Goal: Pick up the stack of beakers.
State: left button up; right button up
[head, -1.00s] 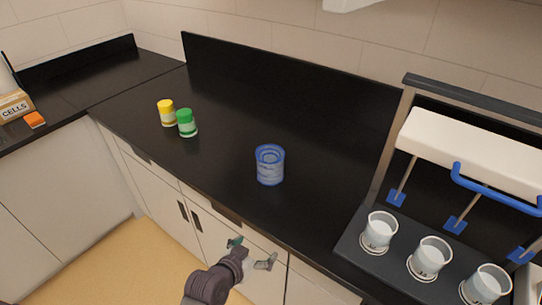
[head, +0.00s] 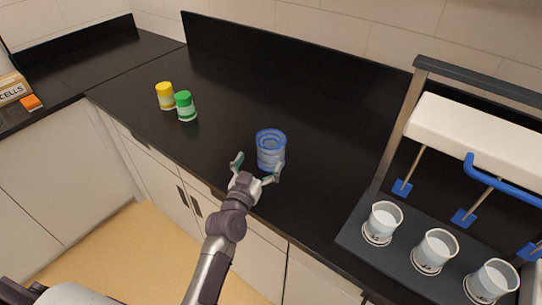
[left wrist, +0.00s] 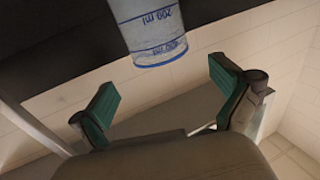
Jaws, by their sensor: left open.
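The stack of beakers (head: 270,146) is clear with blue rims and markings, and stands upright on the black counter near its front edge. In the left wrist view the stack (left wrist: 150,28) shows its blue volume print, beyond the fingertips and between them in line. My left gripper (head: 257,170) is open and empty, just in front of the stack at the counter edge. Its two green-padded fingers (left wrist: 168,92) are spread wide in the wrist view; whether either touches the beakers I cannot see, but a gap shows. My right gripper is not in view.
A yellow-capped jar (head: 166,96) and a green-capped jar (head: 186,106) stand to the left. At right is a dark stand (head: 352,236) with several white-filled beakers (head: 382,223) under a white unit with a blue handle. The counter behind the stack is clear.

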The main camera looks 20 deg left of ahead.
aim_at(266, 150)
pick_arm(q)
jog(key=w, duration=0.2)
jog(key=w+b, duration=0.1)
jog(key=w, duration=0.1)
jog(key=shift+w+d+f, duration=0.15)
jog(key=shift+w, duration=0.1)
jog(key=w+b, duration=0.2)
jog(key=w, duration=0.3)
jog(key=shift+w+d+b, duration=0.1)
jog(key=shift+w+b, duration=0.1)
jog(key=shift+b, duration=0.1)
jog(key=shift+s, duration=0.1)
jog(key=c, duration=1.2)
jog(key=shift+c, duration=0.2)
